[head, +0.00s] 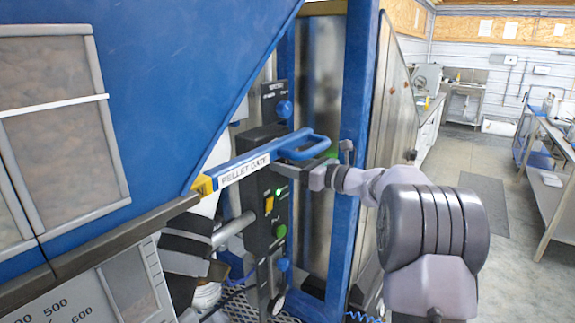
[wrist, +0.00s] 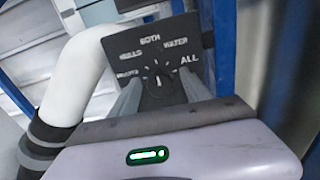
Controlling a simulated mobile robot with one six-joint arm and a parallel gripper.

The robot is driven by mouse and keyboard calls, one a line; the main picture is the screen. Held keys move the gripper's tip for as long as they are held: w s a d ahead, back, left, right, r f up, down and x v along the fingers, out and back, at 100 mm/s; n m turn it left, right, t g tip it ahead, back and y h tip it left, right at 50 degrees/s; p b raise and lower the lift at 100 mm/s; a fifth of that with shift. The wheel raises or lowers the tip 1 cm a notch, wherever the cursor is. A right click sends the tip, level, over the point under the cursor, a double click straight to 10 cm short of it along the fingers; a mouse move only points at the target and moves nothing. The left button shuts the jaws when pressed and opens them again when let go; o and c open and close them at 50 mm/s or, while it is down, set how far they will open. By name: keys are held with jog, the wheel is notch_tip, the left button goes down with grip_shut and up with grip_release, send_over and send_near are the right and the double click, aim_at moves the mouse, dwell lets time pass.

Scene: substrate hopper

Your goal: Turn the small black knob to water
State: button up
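In the wrist view the small black knob (wrist: 157,83) sits on a dark panel (wrist: 128,45) with white lettering around it. BOTH is above it, WATER upper right, ALL at the right, and further words, hard to read, at the left. A pale mark on the knob seems to point up; its exact setting is unclear. My gripper (wrist: 160,82) faces the panel with its two grey fingers spread, one on each side of the knob. I cannot tell whether they touch it. In the head view my gripper (head: 292,172) is at the control column, and the knob is hidden.
A blue handle (head: 308,143) on the PELLET GATE bar (head: 243,168) juts out just above my gripper. The control box (head: 262,218) carries a yellow switch (head: 269,203) and a green button (head: 280,231). A blue post (head: 352,130) stands right. A white pipe (wrist: 75,85) runs left of the panel.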

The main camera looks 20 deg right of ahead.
grip_shut()
jog(key=shift+r+p, duration=0.1)
jog(key=shift+p, duration=0.3)
jog(key=shift+r+m+p, duration=0.2)
jog(key=shift+m+p, duration=0.3)
jog(key=shift+p, duration=0.6)
jog(key=m+p, duration=0.2)
jog(key=p, duration=0.2)
jog(key=shift+r+p, duration=0.1)
jog(key=shift+p, duration=0.3)
jog(key=m+p, duration=0.3)
jog(key=p, duration=0.2)
jog(key=m+p, duration=0.1)
jog(key=p, duration=0.1)
jog(key=shift+d+f+m+p, duration=0.1)
jog(key=shift+f+m+p, duration=0.25)
jog(key=shift+m, duration=0.05)
jog(key=shift+f, duration=0.1)
